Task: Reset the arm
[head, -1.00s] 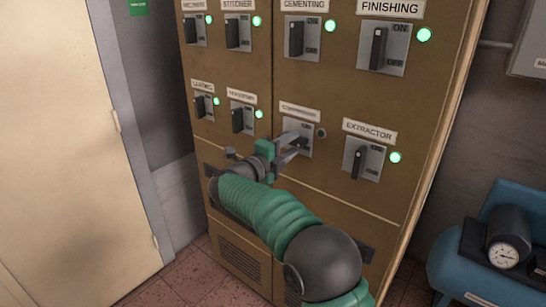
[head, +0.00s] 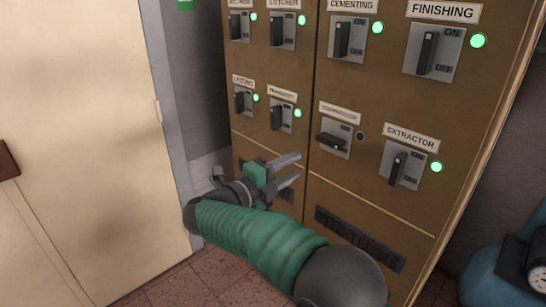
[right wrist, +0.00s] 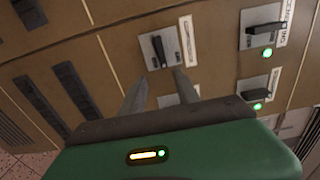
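The brown switch cabinet (head: 268,170) stands ahead in the head view. The compressor switch (head: 335,140) has its handle lying sideways and its lamp (head: 361,135) is dark. My right gripper (head: 297,168) is to the left of this switch and a little below it, apart from it. Its two fingers are spread with nothing between them. The right wrist view shows the fingers (right wrist: 160,90) spread, with the sideways-turned compressor switch (right wrist: 158,51) beyond them. The extractor switch (head: 399,166) is tilted and its lamp is green. My left gripper is in neither view.
The finishing switch (head: 430,52) and the other upper switches are upright with green lamps. A pale door (head: 85,100) stands at the left. A blue machine (head: 490,275) with a gauge stands at the lower right. Red floor tiles (head: 190,285) show below.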

